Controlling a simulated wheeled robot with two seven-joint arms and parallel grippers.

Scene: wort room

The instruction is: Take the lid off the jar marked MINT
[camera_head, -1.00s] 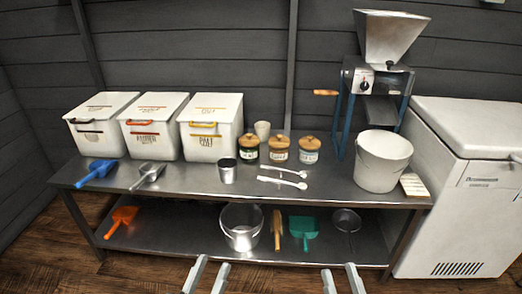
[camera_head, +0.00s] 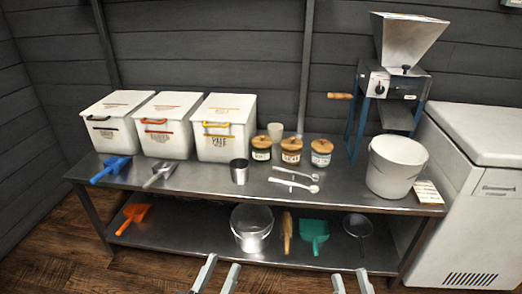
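Three small glass jars with round wooden lids stand side by side on the steel table top. The left jar (camera_head: 261,154) has a green-edged label, the middle jar (camera_head: 291,157) a brownish one and the right jar (camera_head: 321,159) a pale bluish one. The lettering is too small to tell which is marked MINT. All three lids, left (camera_head: 261,142), middle (camera_head: 292,144) and right (camera_head: 322,146), are on. My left gripper (camera_head: 217,270) and my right gripper (camera_head: 351,278) are at the bottom edge, both open and empty, well in front of the jars.
The steel table (camera_head: 215,190) also holds white bins (camera_head: 226,142), scoops, a steel cup (camera_head: 239,171), white spoons (camera_head: 294,184), a white bucket (camera_head: 396,166) and a mill (camera_head: 395,85). A pale cup (camera_head: 275,131) stands behind the jars. A white chest (camera_head: 480,190) is at right.

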